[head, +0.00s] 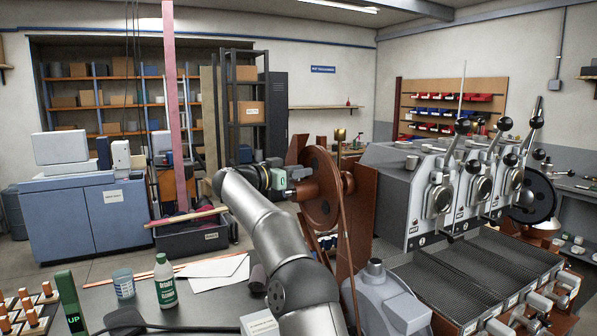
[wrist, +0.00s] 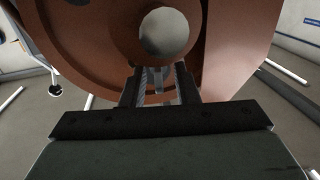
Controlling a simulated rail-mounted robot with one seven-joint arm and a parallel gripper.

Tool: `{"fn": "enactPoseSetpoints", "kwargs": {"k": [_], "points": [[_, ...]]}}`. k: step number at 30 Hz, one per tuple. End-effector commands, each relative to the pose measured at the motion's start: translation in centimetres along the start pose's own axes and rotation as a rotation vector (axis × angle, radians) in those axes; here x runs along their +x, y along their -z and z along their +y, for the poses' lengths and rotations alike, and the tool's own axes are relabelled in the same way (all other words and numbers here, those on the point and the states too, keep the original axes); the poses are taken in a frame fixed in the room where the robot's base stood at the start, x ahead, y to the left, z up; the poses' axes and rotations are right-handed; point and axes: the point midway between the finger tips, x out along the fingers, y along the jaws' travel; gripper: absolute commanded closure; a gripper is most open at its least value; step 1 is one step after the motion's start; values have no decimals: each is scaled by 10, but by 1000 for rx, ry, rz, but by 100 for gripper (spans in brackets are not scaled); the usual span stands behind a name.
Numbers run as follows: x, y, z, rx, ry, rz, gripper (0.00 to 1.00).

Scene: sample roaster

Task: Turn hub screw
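A large reddish-brown wheel (head: 322,190) stands upright in the middle of the head view, beside the roaster. In the wrist view the wheel (wrist: 85,45) fills the upper part, with a round hub and a grey shaft end (wrist: 164,34) at its centre. My gripper (head: 291,187) is at the wheel's hub. In the wrist view my gripper (wrist: 163,78) has its fingertips at the lower edge of the hub, with a narrow gap between them. Something small and grey shows in that gap; I cannot tell whether it is the hub screw or whether the fingers press on it.
A belt (head: 349,262) runs down from the wheel to a grey motor (head: 386,300). The grey roaster (head: 400,190) with several levers stands close on the right.

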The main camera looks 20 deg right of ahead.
Motion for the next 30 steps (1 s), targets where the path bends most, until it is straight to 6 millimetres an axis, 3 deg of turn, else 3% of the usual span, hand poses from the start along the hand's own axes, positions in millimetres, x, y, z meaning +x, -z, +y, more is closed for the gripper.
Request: {"fn": "enactPoseSetpoints", "kwargs": {"k": [5, 8, 17, 30], "points": [[0, 0, 0, 0, 0, 0, 72], [0, 0, 0, 0, 0, 0, 100], [0, 4, -1, -2, -15, -2, 100], [1, 7, -2, -4, -199, -5, 100]]}}
